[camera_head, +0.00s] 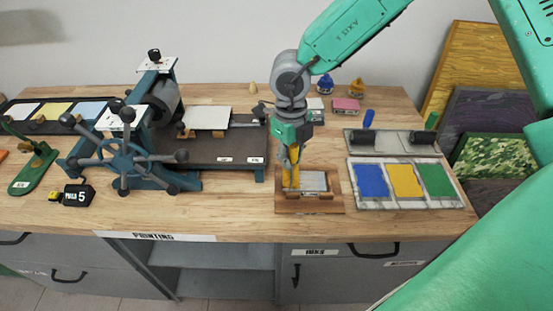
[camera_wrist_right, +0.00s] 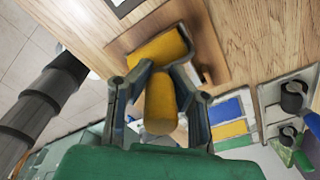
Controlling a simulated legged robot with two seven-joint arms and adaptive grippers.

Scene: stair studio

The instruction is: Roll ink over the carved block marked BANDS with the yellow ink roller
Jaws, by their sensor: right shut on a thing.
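My right gripper (camera_head: 291,146) points down over the table and is shut on the handle of the yellow ink roller (camera_head: 290,177). In the right wrist view the roller's yellow drum (camera_wrist_right: 160,48) lies beyond the fingers (camera_wrist_right: 158,82), with the handle between them. In the head view the roller is over the left part of a pale grey carved block (camera_head: 314,181), which sits in a wooden holder (camera_head: 300,207). I cannot read a mark on this block, nor tell whether the drum touches it. My left gripper is not in view.
An ink slab (camera_head: 381,203) with blue, yellow and green patches lies right of the holder, with a roller stand (camera_head: 391,154) behind it. More blocks, one pink-topped (camera_head: 346,104), stand at the back. A printing press (camera_head: 132,160) fills the left.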

